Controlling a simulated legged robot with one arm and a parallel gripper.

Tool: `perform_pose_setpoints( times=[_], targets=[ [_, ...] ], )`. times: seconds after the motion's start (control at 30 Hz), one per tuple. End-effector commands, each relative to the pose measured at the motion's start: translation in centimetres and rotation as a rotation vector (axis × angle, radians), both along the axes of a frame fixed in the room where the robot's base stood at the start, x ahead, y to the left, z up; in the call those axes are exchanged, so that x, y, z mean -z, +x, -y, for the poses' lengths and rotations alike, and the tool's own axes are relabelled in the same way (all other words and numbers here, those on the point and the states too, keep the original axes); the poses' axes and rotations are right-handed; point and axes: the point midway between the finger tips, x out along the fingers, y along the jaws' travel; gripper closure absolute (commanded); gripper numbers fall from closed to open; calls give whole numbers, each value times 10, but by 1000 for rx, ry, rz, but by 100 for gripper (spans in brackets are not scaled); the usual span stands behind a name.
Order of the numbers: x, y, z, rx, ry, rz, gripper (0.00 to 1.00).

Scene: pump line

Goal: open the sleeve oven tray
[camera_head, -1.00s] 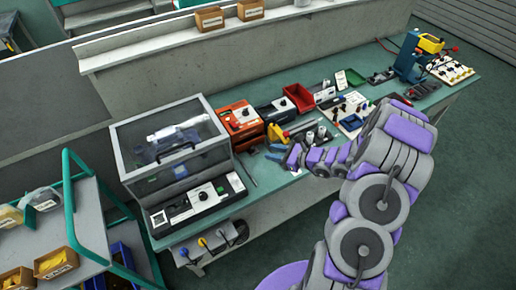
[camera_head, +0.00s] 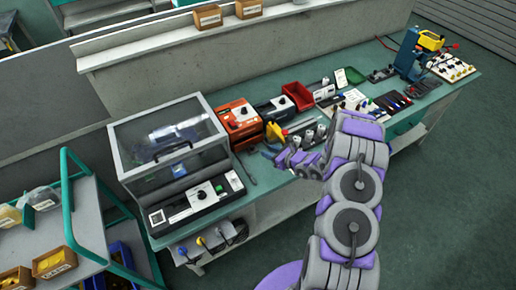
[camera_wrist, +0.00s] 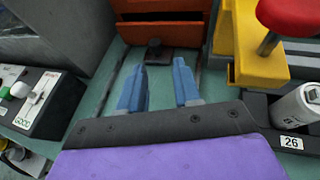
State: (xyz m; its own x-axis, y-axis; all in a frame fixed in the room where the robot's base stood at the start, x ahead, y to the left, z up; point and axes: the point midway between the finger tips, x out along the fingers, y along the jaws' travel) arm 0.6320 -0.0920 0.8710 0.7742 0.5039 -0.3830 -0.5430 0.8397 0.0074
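The sleeve oven is the orange-red box (camera_head: 240,122) on the bench, right of the clear-covered machine. In the wrist view its orange front (camera_wrist: 160,32) fills the top middle, with a dark gap across it. A small dark handle (camera_wrist: 154,48) sticks out low in front of it; I take this as the tray's handle. My gripper (camera_wrist: 159,66) is open, its two blue fingers apart and pointing at the handle, which lies just beyond the fingertips. Nothing is between the fingers. In the head view my gripper (camera_head: 272,150) is low over the bench in front of the oven.
A yellow holder (camera_wrist: 250,45) with a red-topped tool stands close to the right of the fingers. A silver cylinder (camera_wrist: 298,105) sits by label 26. A black-and-white control unit (camera_wrist: 38,100) is on the left. The bench strip before the oven is mostly clear.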

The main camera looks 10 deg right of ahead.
Motion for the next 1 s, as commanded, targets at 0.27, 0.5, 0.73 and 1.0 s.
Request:
perform_pose_setpoints(
  times=[0.27, 0.5, 0.73, 1.0],
  targets=[
    [19, 38, -27, -5, 0, 2, 67],
    [26, 55, -34, -4, 5, 4, 67],
    [26, 57, -36, -1, 3, 4, 67],
    [26, 57, -38, -2, 1, 4, 84]
  ],
)
